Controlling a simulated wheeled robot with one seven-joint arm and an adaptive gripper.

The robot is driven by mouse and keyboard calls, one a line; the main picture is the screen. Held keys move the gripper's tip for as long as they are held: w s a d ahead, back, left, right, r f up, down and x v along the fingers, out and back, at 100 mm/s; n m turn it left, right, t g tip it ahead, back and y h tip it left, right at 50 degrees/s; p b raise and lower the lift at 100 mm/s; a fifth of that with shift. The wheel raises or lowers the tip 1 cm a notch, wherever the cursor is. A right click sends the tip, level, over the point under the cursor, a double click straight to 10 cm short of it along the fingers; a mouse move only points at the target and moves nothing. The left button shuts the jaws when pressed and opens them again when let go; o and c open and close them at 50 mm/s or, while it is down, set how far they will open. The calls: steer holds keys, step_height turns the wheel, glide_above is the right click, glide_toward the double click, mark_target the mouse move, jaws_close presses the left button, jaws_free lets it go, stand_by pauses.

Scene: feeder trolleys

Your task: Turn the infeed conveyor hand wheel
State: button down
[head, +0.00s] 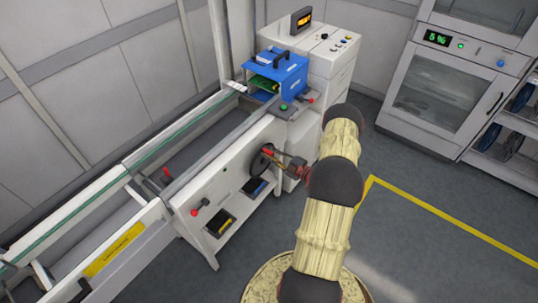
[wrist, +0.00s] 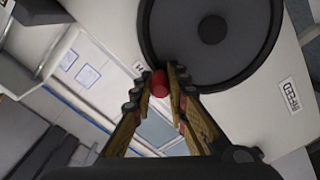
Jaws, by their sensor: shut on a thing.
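The hand wheel (wrist: 165,35) is a dark disc with a round hub on the pale side panel of the conveyor. In the head view the wheel (head: 259,163) shows on the conveyor's near side, partly hidden by my gripper (head: 280,160). A red handle (wrist: 159,84) stands at the wheel's rim. In the wrist view my gripper (wrist: 160,88) has its two fingers closed on either side of the red handle. A label reading FEED (wrist: 290,95) is on the panel right of the wheel.
The conveyor (head: 115,171) runs to the left, with a red-knobbed lever (head: 197,211) on its side. A blue box (head: 276,70) sits at its far end by a white control cabinet (head: 325,50). An oven-like cabinet (head: 437,92) stands right. Grey floor is free at lower right.

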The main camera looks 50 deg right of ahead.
steer(key=shift+s+f, duration=0.1)
steer(key=shift+f, duration=0.15)
steer(key=c, duration=2)
jaws_free()
steer(key=shift+o, duration=1.4)
steer(key=shift+r, duration=0.1)
steer(key=s+d, duration=0.1)
steer(key=s, duration=1.1)
